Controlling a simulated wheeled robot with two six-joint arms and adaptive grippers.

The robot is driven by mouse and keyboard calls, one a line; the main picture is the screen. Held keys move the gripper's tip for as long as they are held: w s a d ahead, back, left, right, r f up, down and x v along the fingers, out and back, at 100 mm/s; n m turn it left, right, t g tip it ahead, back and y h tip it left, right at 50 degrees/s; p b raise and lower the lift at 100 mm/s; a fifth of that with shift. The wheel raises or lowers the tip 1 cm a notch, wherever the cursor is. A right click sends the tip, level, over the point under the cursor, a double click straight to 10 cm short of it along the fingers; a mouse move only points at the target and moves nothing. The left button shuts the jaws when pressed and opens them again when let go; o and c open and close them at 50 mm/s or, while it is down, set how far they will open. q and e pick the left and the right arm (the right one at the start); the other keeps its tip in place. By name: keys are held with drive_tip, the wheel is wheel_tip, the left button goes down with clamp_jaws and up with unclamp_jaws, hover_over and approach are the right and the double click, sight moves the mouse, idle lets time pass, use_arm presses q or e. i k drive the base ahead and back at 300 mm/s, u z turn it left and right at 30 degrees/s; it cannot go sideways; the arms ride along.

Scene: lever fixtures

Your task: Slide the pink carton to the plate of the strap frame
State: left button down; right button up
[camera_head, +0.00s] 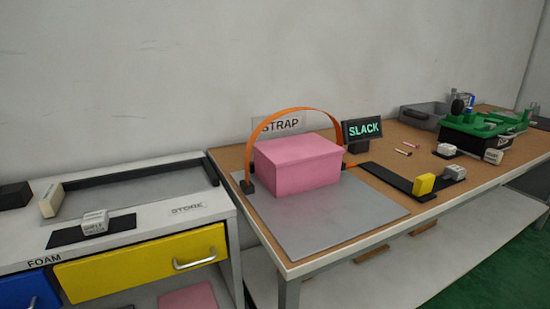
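The pink carton (297,163) sits on the grey plate (335,220) on the wooden workbench, toward the plate's back. An orange strap (320,112) arches up over the carton from a dark foot at its left to near its right side, with a visible gap above the carton. A "STRAP" label (280,124) is behind it. A small dark display (362,131) to the right reads "SLACK". Neither of my grippers is in view.
A dark track (400,183) with a yellow block (424,184) and a grey block lies right of the plate. Green fixtures and a grey bin (423,115) stand farther right. At left is a white cabinet with a yellow drawer (140,262). The plate's front is clear.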

sight(282, 182)
drive_tip(key=k, duration=0.35)
drive_tip(key=u, duration=1.35)
drive_tip(key=i, duration=1.15)
drive_tip(key=z, duration=1.15)
